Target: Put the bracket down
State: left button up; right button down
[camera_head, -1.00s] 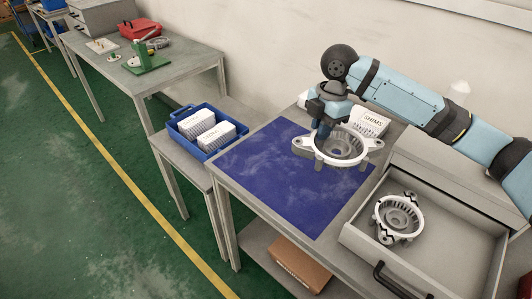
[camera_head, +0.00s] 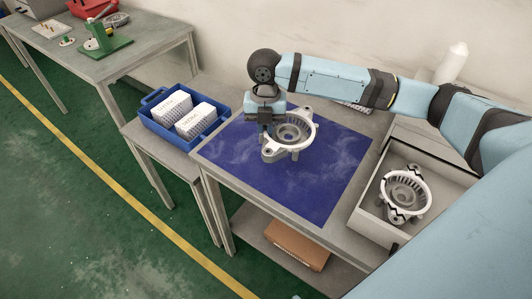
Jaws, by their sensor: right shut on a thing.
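The bracket (camera_head: 291,136) is a light grey metal ring with mounting ears and an open centre. It is at the upper part of the blue mat (camera_head: 322,182) on the workbench. My right gripper (camera_head: 266,131) points down at the bracket's left rim and is shut on it. The fingertips are partly hidden by the gripper body and the rim. I cannot tell whether the bracket touches the mat or is just above it. My left gripper is not in view.
A blue crate (camera_head: 150,102) with white boxes stands on a lower table at left. A cardboard box (camera_head: 297,246) is on the shelf below. The mat's front is clear.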

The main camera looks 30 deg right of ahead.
notch_tip(320, 180, down, 10)
jog(key=shift+w+f, duration=0.1)
dwell(0.4)
jog(key=c, duration=1.2)
grip_release()
jog(key=shift+f, duration=0.1)
jog(key=r, duration=0.8)
jog(key=w+r, duration=0.1)
jog(key=r, duration=0.3)
jog(key=shift+d+r, duration=0.1)
jog(key=shift+d, duration=0.25)
